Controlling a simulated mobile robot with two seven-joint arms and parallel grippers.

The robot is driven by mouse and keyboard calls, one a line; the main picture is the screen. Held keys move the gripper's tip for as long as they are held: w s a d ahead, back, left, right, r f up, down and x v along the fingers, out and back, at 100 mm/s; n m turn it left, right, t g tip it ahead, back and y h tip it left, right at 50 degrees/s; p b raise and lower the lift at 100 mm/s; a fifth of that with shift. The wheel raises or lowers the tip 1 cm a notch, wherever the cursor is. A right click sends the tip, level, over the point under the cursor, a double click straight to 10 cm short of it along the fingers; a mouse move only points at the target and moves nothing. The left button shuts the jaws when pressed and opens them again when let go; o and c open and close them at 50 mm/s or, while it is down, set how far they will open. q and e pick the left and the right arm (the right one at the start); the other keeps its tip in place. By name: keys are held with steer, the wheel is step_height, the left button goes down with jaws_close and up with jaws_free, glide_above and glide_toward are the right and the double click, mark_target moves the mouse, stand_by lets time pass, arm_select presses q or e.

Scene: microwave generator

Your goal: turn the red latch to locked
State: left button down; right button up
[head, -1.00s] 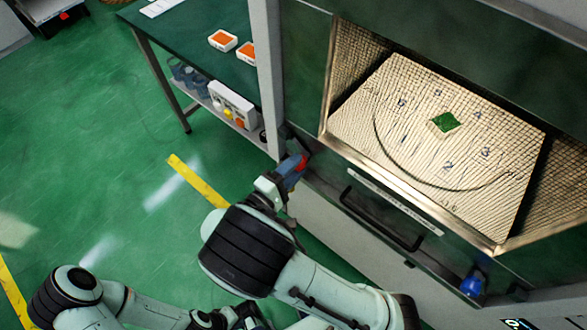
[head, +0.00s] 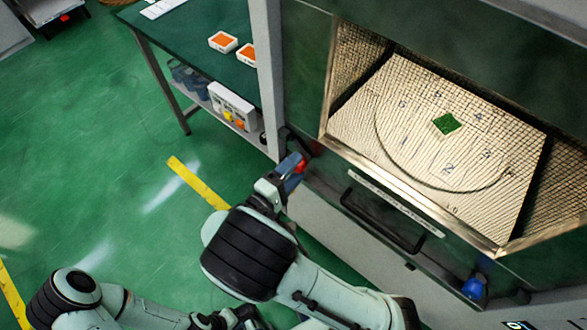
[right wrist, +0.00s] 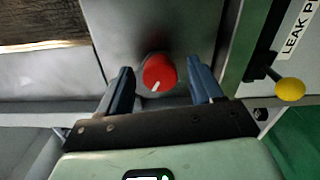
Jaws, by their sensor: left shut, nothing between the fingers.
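The red latch is a round red knob with a white pointer line. In the right wrist view the red latch (right wrist: 159,73) sits on a grey metal panel, its white line pointing down and slightly left. My right gripper (right wrist: 160,82) is open, one blue finger on each side of the knob, with a visible gap on both sides. In the head view my right gripper (head: 291,166) is at the left front corner of the machine and partly hides the red latch (head: 301,166). My left gripper (head: 243,318) is shut and empty, low at the bottom edge, partly cut off.
The machine's open chamber holds a numbered plate with a green square (head: 446,124). Below are a black handle (head: 382,222) and a blue knob (head: 473,288). A yellow knob (right wrist: 290,89) stands right of the latch. A green table (head: 185,38) is behind left; the floor at left is clear.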

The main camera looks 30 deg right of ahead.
steer(key=v, duration=1.3)
steer(key=shift+a, duration=0.2)
